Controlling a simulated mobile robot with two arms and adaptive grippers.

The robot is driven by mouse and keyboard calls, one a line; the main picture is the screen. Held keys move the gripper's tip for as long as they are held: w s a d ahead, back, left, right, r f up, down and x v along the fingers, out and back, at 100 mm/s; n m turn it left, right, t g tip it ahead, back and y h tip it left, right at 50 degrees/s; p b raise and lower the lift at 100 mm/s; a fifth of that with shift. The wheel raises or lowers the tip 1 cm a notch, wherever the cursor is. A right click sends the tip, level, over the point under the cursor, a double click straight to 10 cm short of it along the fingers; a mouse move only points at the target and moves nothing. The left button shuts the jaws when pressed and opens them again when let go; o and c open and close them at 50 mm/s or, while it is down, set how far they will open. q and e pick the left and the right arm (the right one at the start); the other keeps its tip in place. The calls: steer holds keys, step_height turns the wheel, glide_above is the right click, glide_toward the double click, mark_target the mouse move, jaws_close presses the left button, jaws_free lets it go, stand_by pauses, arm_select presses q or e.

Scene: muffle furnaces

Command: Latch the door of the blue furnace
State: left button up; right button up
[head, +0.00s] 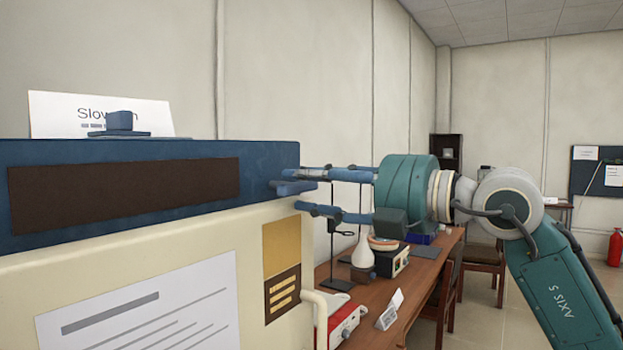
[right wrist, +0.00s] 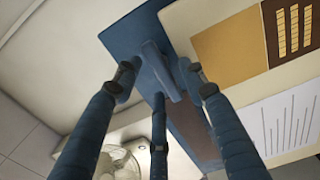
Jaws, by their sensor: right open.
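The blue furnace fills the left of the head view, with a cream body (head: 180,235) and a blue upper part (head: 270,160) bearing a dark brown panel. A short blue bar, seemingly the latch handle (head: 293,187), sticks out at the blue part's right end. It also shows in the right wrist view (right wrist: 162,72), lying between my fingers. My right gripper (head: 296,190) comes from the right. Its blue fingers are open above and below the bar; I cannot tell whether they touch it. In the right wrist view the open fingers (right wrist: 157,85) surround the bar. My left gripper is not in view.
A wooden bench (head: 385,290) below my right arm holds a white flask (head: 363,252), a stirrer-like device (head: 393,262), a stand and a red-and-white device (head: 342,322). A sign (head: 65,115) stands on the furnace. Open floor lies at the right.

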jaws_close()
steer(key=shift+f+n, duration=0.1)
steer(key=shift+n, duration=0.2)
steer(key=n+b, duration=0.2)
steer(key=n, duration=0.1)
steer(key=shift+s+f+n, duration=0.1)
steer(key=shift+n, duration=0.3)
steer(key=n+b, duration=0.2)
steer(key=n, duration=0.2)
steer(key=shift+a, duration=0.1)
steer(key=n+b, duration=0.2)
steer(key=n, duration=0.2)
steer(key=shift+s+f+n, duration=0.1)
steer(key=shift+f+n, duration=0.05)
steer(key=shift+n, duration=0.25)
steer(key=shift+f+n+b, duration=0.1)
steer(key=shift+n+b, duration=0.3)
steer(key=shift+n, duration=1.9)
steer(key=shift+a, duration=0.1)
